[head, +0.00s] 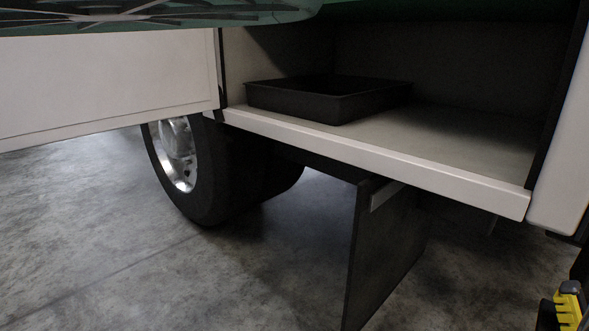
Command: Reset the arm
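My gripper cannot be made out in the head view, so its opening and anything in it are not shown. A black, open-topped rectangular tray (345,106) sits on the floor of an open side compartment (456,142) of a vehicle. The tray stands towards the compartment's left side. Its inside is dark, and I cannot see anything in it.
The compartment's pale front sill (380,164) crosses the view. A white panel (105,85) juts out at left, above a wheel (190,175). A dark flap (385,250) hangs below. A yellow and black item (567,306) is cut off at lower right. Concrete floor (90,240) is clear at left.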

